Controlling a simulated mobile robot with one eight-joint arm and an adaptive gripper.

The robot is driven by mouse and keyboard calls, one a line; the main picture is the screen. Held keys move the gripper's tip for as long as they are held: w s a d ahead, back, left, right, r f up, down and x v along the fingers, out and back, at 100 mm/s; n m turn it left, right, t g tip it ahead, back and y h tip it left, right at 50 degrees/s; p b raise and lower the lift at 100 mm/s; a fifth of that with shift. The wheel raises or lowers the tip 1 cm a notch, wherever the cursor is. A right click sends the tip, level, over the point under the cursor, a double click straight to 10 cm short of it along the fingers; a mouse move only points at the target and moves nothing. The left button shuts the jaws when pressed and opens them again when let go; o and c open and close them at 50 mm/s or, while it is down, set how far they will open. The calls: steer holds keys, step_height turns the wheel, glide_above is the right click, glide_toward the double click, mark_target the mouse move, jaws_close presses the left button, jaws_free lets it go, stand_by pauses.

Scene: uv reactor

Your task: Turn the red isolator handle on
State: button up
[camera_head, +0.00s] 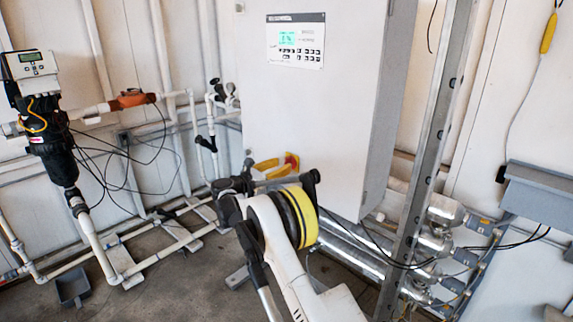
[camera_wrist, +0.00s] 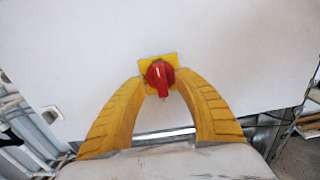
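The red isolator handle (camera_wrist: 160,78) sits on a yellow square plate (camera_wrist: 144,61) on the front of a white cabinet. Its grip points straight down in the wrist view. My gripper (camera_wrist: 161,84) has two curved yellow fingers, spread apart, with their tips on either side of the handle in that view. I cannot tell whether the tips touch it. In the head view, my gripper (camera_head: 268,166) is at the cabinet's lower front, and a little red of the handle (camera_head: 290,161) shows beside it. My arm hides part of that area.
The white cabinet (camera_head: 300,120) carries a control panel (camera_head: 296,40) above. A metal post (camera_head: 425,165) stands to its right, with steel cylinders (camera_head: 440,240) behind. White pipes (camera_head: 95,245) and a black pump unit (camera_head: 48,130) are at left. Some bare floor shows at lower left.

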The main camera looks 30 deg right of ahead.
steer(key=v, duration=0.8)
steer(key=shift+a, duration=0.4)
steer(key=shift+s+r, duration=0.15)
steer(key=shift+s, duration=0.05)
steer(key=s+r+m+y, duration=0.4)
steer(key=s+m, duration=0.1)
steer(key=s, duration=0.4)
steer(key=s+r+m+y, duration=0.4)
steer(key=s+r, duration=0.1)
steer(key=s, duration=0.4)
steer(key=s+a+f+m+y, duration=0.2)
steer(key=s+a+m+y, duration=0.1)
steer(key=s, duration=0.6)
steer(key=s+a+f+m+y, duration=0.3)
steer(key=s+a+m, duration=0.2)
steer(key=s, duration=0.4)
steer(key=s+a+f+m+t+y, duration=0.1)
steer(key=s+a+f+m+y, duration=0.1)
steer(key=s, duration=0.8)
steer(key=a+m+y, duration=0.1)
steer(key=a+m, duration=0.1)
steer(key=a, duration=0.1)
steer(key=shift+a+f+m, duration=0.3)
steer(key=shift+f+m, duration=0.05)
steer(key=shift+m, duration=0.05)
